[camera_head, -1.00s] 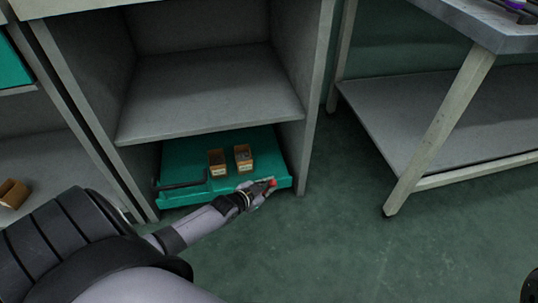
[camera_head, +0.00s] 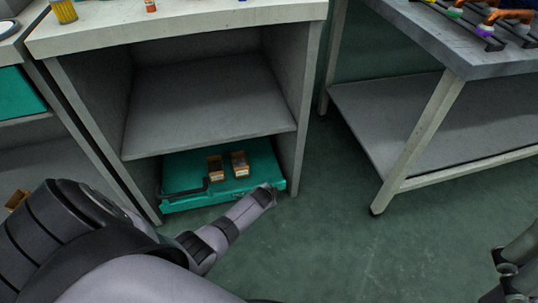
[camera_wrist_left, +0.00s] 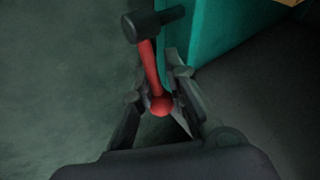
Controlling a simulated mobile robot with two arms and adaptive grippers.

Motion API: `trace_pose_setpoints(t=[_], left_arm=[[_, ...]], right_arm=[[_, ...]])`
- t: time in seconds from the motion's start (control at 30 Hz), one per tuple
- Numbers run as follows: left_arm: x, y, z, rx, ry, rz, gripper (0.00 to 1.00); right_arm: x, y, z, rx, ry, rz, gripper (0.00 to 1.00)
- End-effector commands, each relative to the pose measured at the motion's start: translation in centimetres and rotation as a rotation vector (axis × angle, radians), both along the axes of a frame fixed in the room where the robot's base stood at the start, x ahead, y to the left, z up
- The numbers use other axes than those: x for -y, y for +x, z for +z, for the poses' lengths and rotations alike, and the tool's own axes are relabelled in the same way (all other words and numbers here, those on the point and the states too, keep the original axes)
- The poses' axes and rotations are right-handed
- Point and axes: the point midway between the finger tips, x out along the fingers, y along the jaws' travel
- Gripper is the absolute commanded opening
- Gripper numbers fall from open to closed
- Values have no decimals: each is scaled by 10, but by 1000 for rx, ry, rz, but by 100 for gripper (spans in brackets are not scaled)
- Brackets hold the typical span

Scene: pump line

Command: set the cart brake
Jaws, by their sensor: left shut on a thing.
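The cart is a low teal platform (camera_head: 223,193) with a black handle (camera_head: 185,192), on the floor under the grey shelf unit. Its brake lever (camera_wrist_left: 149,68) is a red rod with a red ball end, on a black pivot (camera_wrist_left: 141,25) beside the teal side. My left gripper (camera_wrist_left: 161,108) is shut on the red ball in the left wrist view. In the head view the left gripper (camera_head: 270,193) is at the cart's front right corner and hides the lever. Grey and dark parts of my right arm show at the lower right edge; its jaws cannot be made out.
Two small brown boxes (camera_head: 227,166) sit on the cart. The grey shelf unit's legs stand close on both sides of it. A grey workbench (camera_head: 450,55) with a lower shelf stands at the right. The green floor between them is clear.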

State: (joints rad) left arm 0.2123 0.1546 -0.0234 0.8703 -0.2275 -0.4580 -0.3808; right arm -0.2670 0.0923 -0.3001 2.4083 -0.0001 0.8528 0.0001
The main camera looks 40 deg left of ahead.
Motion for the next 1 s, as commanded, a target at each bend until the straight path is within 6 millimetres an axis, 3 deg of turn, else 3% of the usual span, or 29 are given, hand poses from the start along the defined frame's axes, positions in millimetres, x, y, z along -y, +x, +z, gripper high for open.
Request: trace_pose_setpoints(t=[0.57, 0.6, 1.0], left_arm=[[2, 4, 0, -18, 23, -6, 0], [2, 4, 0, -18, 23, -6, 16], [0, 3, 0, -21, 23, -1, 42]], right_arm=[[0, -1, 0, -1, 1, 1, 100], [0, -1, -1, -1, 1, 1, 100], [0, 0, 0, -3, 0, 1, 100]])
